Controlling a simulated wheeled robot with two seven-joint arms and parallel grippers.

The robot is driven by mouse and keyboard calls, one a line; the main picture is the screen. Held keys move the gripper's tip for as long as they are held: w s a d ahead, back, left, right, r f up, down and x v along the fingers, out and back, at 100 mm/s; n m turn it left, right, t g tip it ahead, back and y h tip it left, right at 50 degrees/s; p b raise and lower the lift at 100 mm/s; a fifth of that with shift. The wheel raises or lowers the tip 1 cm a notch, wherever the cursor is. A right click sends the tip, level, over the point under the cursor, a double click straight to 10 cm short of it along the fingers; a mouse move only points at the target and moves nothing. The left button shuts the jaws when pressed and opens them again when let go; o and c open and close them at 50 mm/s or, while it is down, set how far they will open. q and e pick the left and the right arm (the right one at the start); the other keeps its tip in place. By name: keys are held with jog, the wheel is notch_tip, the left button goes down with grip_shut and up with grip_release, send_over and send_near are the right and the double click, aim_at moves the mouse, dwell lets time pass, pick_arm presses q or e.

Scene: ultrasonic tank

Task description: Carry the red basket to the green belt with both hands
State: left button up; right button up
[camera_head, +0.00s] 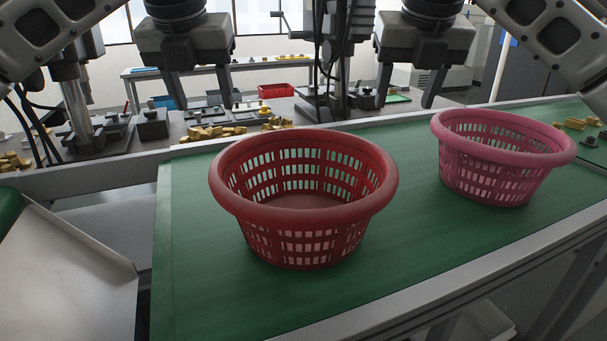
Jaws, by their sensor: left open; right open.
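The red basket (305,222) stands upright and empty on the green belt (205,295), near the belt's left end. My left gripper (205,100) is open and empty, above and behind the basket's left side. My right gripper (405,100) is open and empty, above and behind its right side, between the red basket and a pink basket. Neither gripper touches the red basket. Its whole rim is visible and nothing covers it.
The pink basket (490,182) stands on the belt to the right. A metal rail (400,301) runs along the belt's front edge. A grey tray (65,270) lies at the left. Behind the belt, a workbench holds yellow parts (215,131) and machine tools.

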aim_at(220, 160)
pick_arm(q)
jog(key=x, duration=1.4)
jog(key=shift+s+f, duration=0.2)
jog(key=shift+s, duration=0.1)
pick_arm(e)
jog(key=x, duration=1.4)
jog(key=shift+s+f, duration=0.25)
jog(key=shift+f, duration=0.05)
pick_arm(q)
grip_shut()
pick_arm(e)
grip_shut()
